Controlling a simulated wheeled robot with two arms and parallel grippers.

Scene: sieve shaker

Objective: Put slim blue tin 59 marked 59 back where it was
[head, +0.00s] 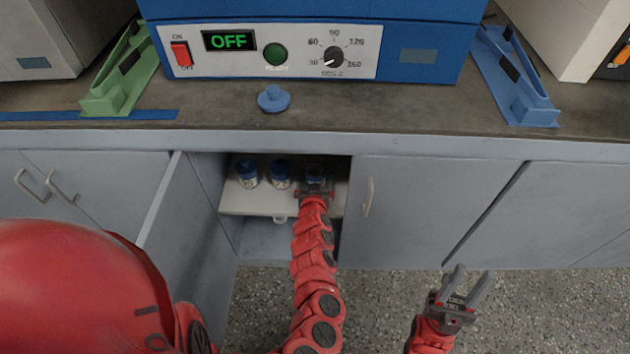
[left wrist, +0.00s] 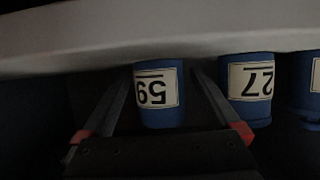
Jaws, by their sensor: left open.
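The slim blue tin 59 (left wrist: 157,113) stands on the pale shelf (head: 262,205) inside the open cupboard, at the right end of a row of blue tins. In the left wrist view it shows upside down with its label "59". In the head view its top (head: 314,171) shows just beyond my left gripper (head: 314,186). The fingers of my left gripper are open, one on each side of the tin, with dark gaps visible between. My right gripper (head: 468,289) is open and empty, over the floor at the right.
Tin 27 (left wrist: 250,85) stands beside tin 59, and another blue tin (head: 246,172) is further left on the shelf. The cupboard door (head: 178,215) is open at the left. A blue machine reading OFF (head: 229,41) and a small blue knobbed piece (head: 273,99) are on the worktop.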

